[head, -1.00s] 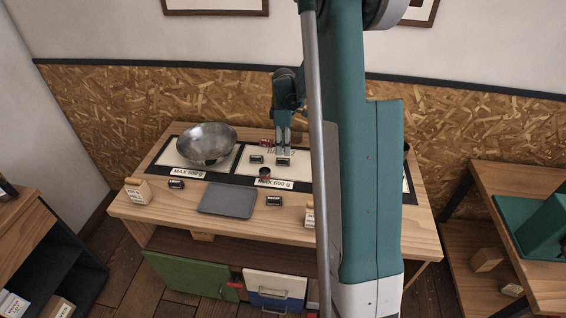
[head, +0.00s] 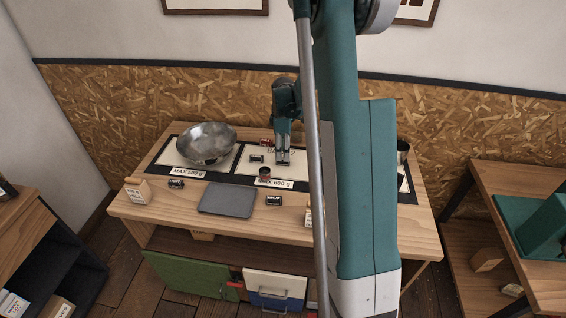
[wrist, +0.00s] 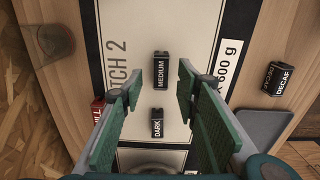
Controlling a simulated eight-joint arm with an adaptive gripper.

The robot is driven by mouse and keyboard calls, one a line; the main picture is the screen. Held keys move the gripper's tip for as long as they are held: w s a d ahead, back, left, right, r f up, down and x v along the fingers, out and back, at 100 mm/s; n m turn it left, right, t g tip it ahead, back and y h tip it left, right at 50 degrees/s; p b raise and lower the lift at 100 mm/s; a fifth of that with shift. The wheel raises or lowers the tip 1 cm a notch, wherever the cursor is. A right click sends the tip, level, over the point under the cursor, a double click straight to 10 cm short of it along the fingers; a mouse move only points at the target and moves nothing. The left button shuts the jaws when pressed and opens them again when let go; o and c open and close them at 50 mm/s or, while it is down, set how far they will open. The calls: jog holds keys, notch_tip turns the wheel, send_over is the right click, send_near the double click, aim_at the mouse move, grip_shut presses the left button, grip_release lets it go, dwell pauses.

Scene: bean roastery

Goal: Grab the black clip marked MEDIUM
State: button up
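The black clip marked MEDIUM (wrist: 160,72) lies on the white sheet of the BATCH 2 mat (wrist: 190,38) in the wrist view, between and just beyond my fingertips. My gripper (wrist: 157,84) is open and empty, one finger to each side of the clip's line. In the head view my gripper (head: 283,162) is low over the mat and mostly hides this clip. A black clip marked DARK (wrist: 157,122) lies nearer the palm, and shows in the head view (head: 256,159) left of my fingers.
A red clip (wrist: 98,108) lies beside my left finger in the wrist view. A black DECAF clip (wrist: 278,78) lies off the mat, near a grey tray (head: 226,201). A metal bowl (head: 207,143) stands left on the table.

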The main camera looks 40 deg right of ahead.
aim_at(283, 162)
jog(key=shift+a+f, duration=0.1)
jog(key=shift+f, duration=2.1)
jog(key=c, duration=0.8)
